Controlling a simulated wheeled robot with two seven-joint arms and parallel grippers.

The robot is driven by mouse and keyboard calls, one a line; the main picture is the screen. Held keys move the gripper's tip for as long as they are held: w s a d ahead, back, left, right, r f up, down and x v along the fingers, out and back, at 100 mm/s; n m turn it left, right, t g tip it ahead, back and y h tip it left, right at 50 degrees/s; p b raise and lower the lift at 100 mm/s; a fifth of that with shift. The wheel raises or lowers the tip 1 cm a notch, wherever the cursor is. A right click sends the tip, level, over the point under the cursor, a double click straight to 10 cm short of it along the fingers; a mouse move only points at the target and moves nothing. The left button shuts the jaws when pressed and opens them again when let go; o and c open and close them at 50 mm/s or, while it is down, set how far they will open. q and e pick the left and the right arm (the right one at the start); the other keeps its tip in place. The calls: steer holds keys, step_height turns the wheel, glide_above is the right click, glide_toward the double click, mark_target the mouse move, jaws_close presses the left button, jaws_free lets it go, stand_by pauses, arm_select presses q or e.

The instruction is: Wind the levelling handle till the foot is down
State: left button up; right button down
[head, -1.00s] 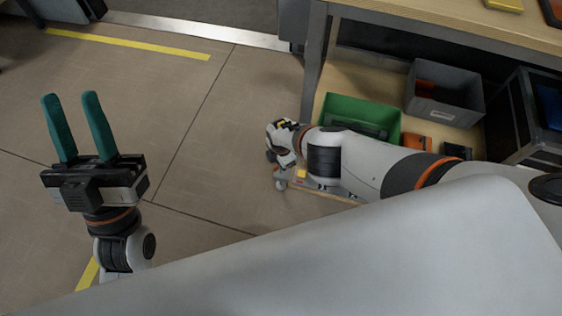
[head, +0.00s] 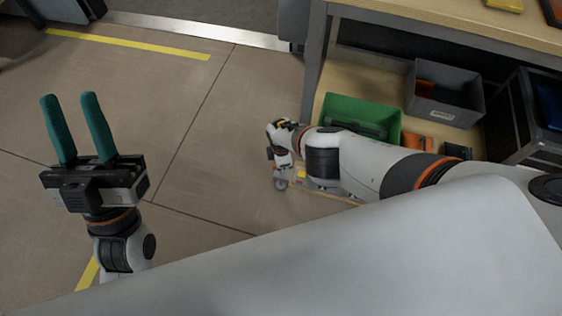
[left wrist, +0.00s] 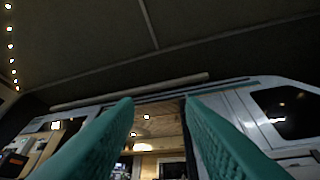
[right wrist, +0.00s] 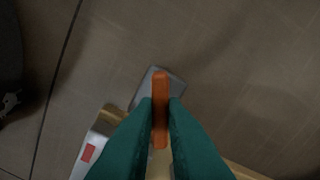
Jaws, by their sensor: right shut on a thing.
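My right gripper (right wrist: 160,112) is shut on an orange bar-like grip, which I take to be the levelling handle (right wrist: 160,95), in the right wrist view. A grey plate or block (right wrist: 148,80) lies behind the handle, near the floor. In the head view my right arm reaches down to the floor by the bench and hides its own fingers and most of the handle. The foot cannot be told for sure. My left gripper (head: 75,127) is open and empty, pointing up, well away from the handle; its fingers (left wrist: 160,125) also show in the left wrist view.
A workbench (head: 440,22) stands at upper right. Its lower shelf holds a green bin (head: 360,112), a grey bin (head: 445,95) and a dark crate (head: 540,120). The floor at centre left is clear.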

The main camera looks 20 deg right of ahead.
steer(key=c, duration=1.5)
jaws_free()
